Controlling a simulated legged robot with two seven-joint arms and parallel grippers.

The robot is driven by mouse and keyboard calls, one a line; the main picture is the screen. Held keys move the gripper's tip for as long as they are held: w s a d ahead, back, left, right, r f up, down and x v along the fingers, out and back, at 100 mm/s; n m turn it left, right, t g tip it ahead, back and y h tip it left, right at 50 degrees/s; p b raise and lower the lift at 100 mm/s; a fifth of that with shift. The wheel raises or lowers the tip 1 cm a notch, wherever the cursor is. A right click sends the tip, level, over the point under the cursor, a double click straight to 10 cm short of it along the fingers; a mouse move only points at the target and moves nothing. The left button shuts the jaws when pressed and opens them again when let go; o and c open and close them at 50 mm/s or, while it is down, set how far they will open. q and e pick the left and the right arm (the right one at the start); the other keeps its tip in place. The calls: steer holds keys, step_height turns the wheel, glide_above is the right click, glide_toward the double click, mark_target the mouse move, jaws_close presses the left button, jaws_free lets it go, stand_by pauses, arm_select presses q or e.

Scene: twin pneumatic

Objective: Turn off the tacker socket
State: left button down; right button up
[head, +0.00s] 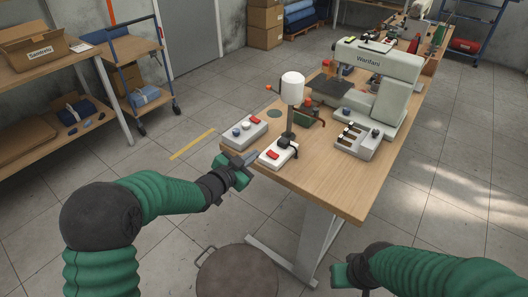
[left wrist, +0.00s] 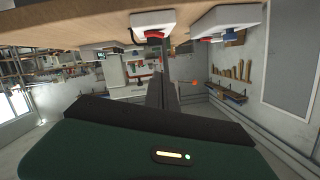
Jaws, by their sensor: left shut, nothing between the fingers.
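A white socket box (head: 268,162) with a red switch (head: 272,155) and a black plug sits at the table's near left edge. A grey-white box (head: 236,140) with a blue knob, a white knob and a red switch lies left of it. I cannot read which belongs to the tacker. My left gripper (head: 250,157) is shut and empty, its tips close to the white box's left side; contact is unclear. In the left wrist view, upside down, the dark fingers (left wrist: 160,80) point toward a white box (left wrist: 147,19) with a red switch. My right gripper (head: 345,277) is low at the front, its fingers unclear.
A white cylinder on a dark post (head: 292,88) stands behind the white box. A box with dark levers (head: 358,142) and a large machine marked Wanfani (head: 382,65) stand to the right. A round stool (head: 237,272) is below; the table's front wood (head: 335,188) is clear.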

arm_select(q)
glide_above(266, 159)
steer(key=s+d, duration=0.1)
step_height(266, 159, down, 2)
steer(key=shift+f+b, duration=0.1)
steer(key=shift+b, duration=0.3)
steer(key=f, duration=0.2)
steer(key=w+a+f, duration=0.1)
steer(key=shift+a+f+b, duration=0.1)
steer(key=shift+f+b, duration=0.1)
steer(key=shift+b, duration=0.1)
steer(key=shift+w+f, duration=0.1)
steer(key=shift+f, duration=0.05)
arm_select(e)
steer(key=shift+w+d+f, duration=0.1)
steer(key=shift+d+f, duration=0.2)
steer(key=shift+f, duration=0.55)
